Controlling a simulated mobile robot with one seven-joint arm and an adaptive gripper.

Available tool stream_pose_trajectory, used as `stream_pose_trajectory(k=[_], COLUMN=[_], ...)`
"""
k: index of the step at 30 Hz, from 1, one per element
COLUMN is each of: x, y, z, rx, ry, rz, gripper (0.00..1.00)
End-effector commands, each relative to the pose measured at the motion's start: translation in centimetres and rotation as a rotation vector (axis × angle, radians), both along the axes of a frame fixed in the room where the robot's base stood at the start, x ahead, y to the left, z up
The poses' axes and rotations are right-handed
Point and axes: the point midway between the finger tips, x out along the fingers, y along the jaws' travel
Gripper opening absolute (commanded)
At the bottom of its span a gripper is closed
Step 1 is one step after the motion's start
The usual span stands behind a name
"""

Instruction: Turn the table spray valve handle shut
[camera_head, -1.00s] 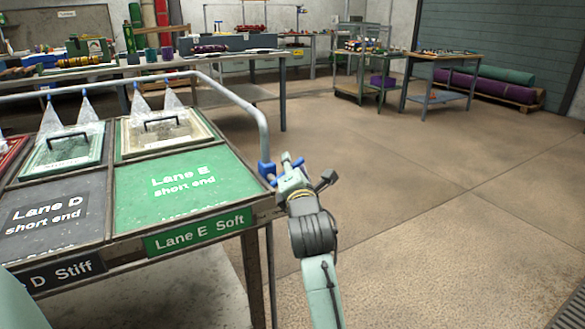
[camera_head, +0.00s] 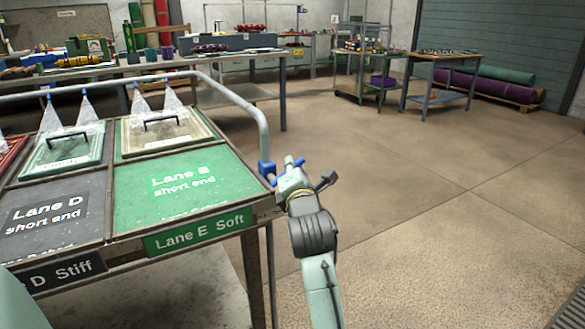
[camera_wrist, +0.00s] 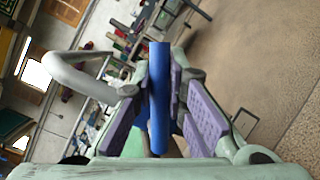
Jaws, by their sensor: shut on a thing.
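The blue valve handle (camera_wrist: 158,100) runs lengthwise between the purple pads of my gripper (camera_wrist: 160,88) in the wrist view. My gripper is shut on it. In the head view, my gripper (camera_head: 289,178) is at the right corner of the wash table, beside the blue valve body (camera_head: 266,168) at the lower end of the grey spray pipe (camera_head: 262,125). My gripper hides much of the handle there. White sprays (camera_head: 140,104) come down from blue nozzles on the pipe over the lanes.
The wash table (camera_head: 258,208) has a green Lane E panel (camera_head: 180,190) and a dark Lane D panel (camera_head: 58,210). Its metal edge is close to my gripper. The floor (camera_head: 430,220) to the right is open. Workbenches stand farther back.

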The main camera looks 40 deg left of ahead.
Motion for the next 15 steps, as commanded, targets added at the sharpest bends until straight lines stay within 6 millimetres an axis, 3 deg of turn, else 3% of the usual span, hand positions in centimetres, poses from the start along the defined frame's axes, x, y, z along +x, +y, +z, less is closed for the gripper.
stream_pose_trajectory(k=[15], x=[-0.2], y=[0.07], z=[0.02], rx=[-0.034], ry=[-0.077], rz=[0.0], gripper=[0.0])
